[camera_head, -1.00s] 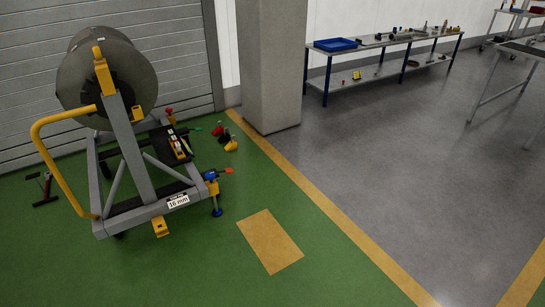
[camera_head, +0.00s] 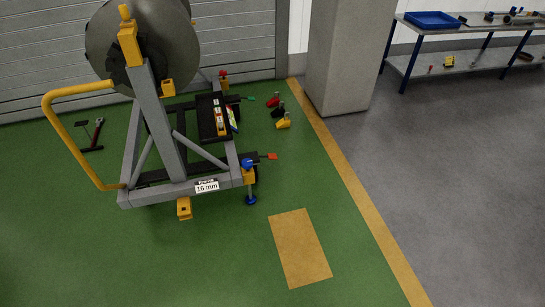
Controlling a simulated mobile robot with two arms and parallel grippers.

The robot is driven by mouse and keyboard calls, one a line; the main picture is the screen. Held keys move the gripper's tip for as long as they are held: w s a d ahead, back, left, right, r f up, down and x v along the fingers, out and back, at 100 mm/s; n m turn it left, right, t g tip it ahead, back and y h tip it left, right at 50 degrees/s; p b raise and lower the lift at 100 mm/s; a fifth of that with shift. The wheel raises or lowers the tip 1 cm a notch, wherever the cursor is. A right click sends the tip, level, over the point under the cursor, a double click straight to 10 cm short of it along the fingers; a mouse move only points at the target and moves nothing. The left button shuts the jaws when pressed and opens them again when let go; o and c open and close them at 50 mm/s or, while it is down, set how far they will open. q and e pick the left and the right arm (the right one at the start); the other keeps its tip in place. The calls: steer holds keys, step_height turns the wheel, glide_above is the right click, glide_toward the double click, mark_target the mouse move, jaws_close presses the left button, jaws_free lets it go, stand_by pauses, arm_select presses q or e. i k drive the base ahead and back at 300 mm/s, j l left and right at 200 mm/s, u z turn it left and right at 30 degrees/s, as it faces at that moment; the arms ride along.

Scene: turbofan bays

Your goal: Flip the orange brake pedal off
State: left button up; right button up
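A grey wheeled stand (camera_head: 160,120) with a large drum (camera_head: 150,45) stands at the left in the head view. A small orange-red tab (camera_head: 272,156) sticks out to the right on a dark bar low on the stand's near right corner; it looks like the orange brake pedal. Whether it is pressed or raised is too small to tell. A blue knob (camera_head: 247,163) and a yellow bracket (camera_head: 249,176) are beside it. A yellow block (camera_head: 184,208) hangs below the near beam. Neither of my grippers is in view.
A yellow handle (camera_head: 60,130) juts from the stand's left. Red and yellow chocks (camera_head: 283,123) lie beyond it, near a grey pillar (camera_head: 340,60). A bench with a blue tray (camera_head: 432,20) is at the upper right. Green floor around a tan patch (camera_head: 300,248) is clear.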

mark_target(271, 156)
steer(key=i+l, duration=1)
steer(key=i, duration=0.15)
steer(key=i+l, duration=1)
steer(key=i, duration=0.15)
